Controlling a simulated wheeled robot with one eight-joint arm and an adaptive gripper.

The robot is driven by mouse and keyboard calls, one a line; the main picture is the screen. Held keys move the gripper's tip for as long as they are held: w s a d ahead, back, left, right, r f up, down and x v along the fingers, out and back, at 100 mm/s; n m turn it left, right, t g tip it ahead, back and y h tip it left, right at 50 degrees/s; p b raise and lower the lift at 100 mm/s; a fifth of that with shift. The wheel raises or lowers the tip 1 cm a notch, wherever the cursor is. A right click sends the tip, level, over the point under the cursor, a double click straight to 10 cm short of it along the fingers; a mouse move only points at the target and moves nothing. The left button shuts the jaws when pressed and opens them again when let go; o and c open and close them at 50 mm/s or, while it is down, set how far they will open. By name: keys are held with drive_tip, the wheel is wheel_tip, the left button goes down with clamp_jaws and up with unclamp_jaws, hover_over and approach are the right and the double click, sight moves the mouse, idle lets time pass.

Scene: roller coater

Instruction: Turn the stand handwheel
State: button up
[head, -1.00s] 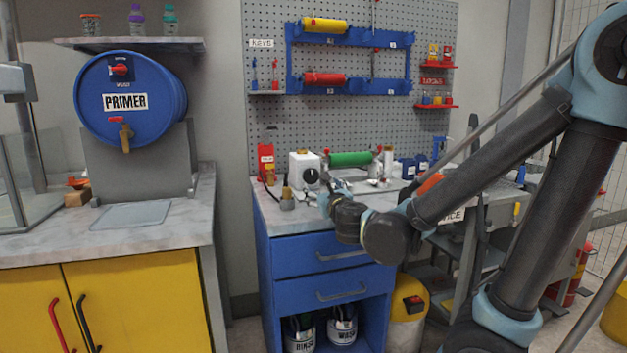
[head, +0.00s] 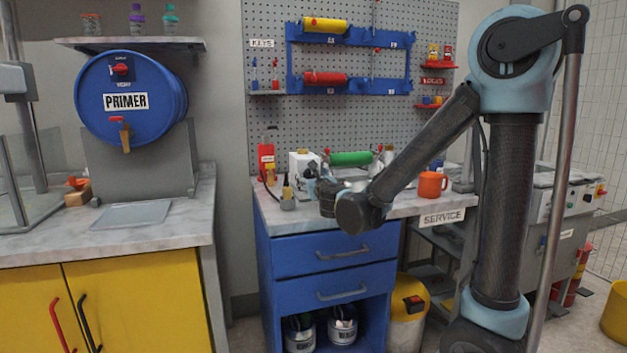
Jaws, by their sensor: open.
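A stand on the blue cabinet's top carries a green roller (head: 352,158), lying level. The stand's white block (head: 303,158) is at the roller's left end. My gripper (head: 317,180) is open, in front of the block and below the roller's left end. It hides the block's lower front, where a dark round knob showed earlier. I cannot tell for sure whether that knob is the handwheel, or whether my fingers touch it. The fingers are small and blend with the clutter behind them.
A red bottle (head: 267,161) and a small grey pot (head: 287,199) stand left of my gripper. An orange mug (head: 432,185) stands to the right above a SERVICE label (head: 443,217). A pegboard (head: 270,60) with rollers rises behind. The blue cabinet (head: 315,256) is below.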

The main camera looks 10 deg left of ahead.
drive_tip(key=shift+w+a, duration=0.15)
drive_tip(key=shift+w, duration=0.3)
drive_tip(key=c, duration=1.1)
drive_tip(key=shift+o, duration=0.2)
